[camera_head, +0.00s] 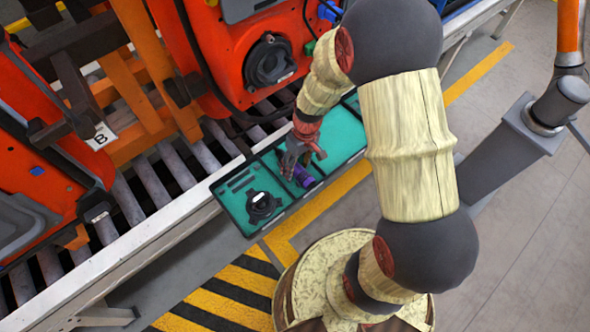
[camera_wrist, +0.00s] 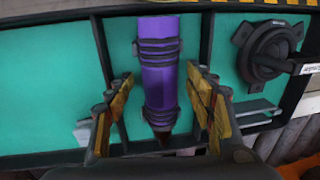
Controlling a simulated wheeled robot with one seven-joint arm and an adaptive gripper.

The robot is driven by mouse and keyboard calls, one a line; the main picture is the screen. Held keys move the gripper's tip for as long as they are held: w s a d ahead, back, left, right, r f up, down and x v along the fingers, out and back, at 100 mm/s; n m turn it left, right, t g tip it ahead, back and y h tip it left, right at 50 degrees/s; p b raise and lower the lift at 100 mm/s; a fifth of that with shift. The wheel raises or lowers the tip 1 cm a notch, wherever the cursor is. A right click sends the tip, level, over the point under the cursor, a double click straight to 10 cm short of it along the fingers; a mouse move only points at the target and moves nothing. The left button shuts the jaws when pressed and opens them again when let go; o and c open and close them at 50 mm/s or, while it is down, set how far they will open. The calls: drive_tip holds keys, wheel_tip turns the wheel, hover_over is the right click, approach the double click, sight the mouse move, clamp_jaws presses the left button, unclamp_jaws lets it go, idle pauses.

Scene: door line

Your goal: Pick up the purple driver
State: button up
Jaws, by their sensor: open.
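The purple driver (camera_wrist: 160,75) is a purple cylinder with dark bands. In the wrist view it lies in a teal-lined compartment of a dark tray, between the two yellow-padded fingers of my gripper (camera_wrist: 162,112). The fingers are open, with a gap showing on each side of the driver. In the head view the driver (camera_head: 304,177) shows as a small purple piece just below my gripper (camera_head: 296,170). My gripper hides part of it there. I cannot tell the height gap between fingertips and driver.
The dark tray (camera_head: 226,187) has teal compartments, with a black round part (camera_head: 262,205) in the left one. A dark divider (camera_wrist: 205,35) runs close to the right of the driver. A roller conveyor (camera_head: 150,185) and orange machinery (camera_head: 240,50) stand behind the tray.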

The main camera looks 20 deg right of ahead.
drive_tip(key=shift+r, duration=0.1)
drive_tip(key=shift+c, duration=0.2)
clamp_jaws()
idle(0.5)
idle(0.5)
